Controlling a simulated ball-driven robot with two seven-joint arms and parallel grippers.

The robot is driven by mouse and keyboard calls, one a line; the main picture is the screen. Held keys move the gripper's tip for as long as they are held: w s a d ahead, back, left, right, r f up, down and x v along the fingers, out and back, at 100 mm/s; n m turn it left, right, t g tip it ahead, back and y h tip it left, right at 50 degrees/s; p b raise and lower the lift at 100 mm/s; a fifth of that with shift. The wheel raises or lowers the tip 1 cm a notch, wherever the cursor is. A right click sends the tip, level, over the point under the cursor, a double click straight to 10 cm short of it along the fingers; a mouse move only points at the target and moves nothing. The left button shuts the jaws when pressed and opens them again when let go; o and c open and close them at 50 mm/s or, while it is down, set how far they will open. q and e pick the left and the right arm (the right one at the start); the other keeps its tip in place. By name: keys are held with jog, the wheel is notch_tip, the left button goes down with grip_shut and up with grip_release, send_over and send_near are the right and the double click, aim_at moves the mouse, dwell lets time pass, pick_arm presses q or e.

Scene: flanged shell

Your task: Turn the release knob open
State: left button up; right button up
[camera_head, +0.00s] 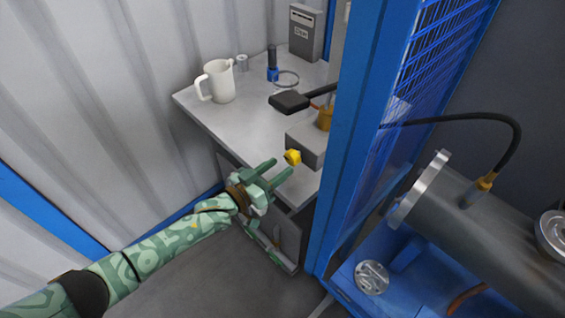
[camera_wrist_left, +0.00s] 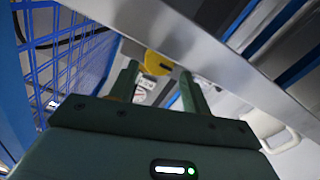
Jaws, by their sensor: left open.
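The release knob is small and yellow (camera_head: 292,157). It sits on the front of a grey box (camera_head: 308,145) at the right part of the worktop. In the left wrist view a yellow round part, seemingly the knob (camera_wrist_left: 159,63), shows between and beyond the fingertips. My left gripper (camera_head: 283,168) is open and empty, its green fingers pointing at the knob. The fingertips are close to the knob, but I cannot tell whether they touch it. My right gripper is not in view.
The grey worktop (camera_head: 240,125) holds a white jug (camera_head: 217,82), a blue-black tool (camera_head: 272,65) and a black-handled item (camera_head: 289,102). A blue post (camera_head: 350,150) and mesh panel stand just right of the box. Beyond them is a flanged metal cylinder (camera_head: 480,215).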

pick_arm(q)
jog(key=p+v, duration=0.2)
jog(key=v, duration=1.1)
jog(key=shift+s+a+p, duration=0.25)
jog(key=shift+p, duration=0.1)
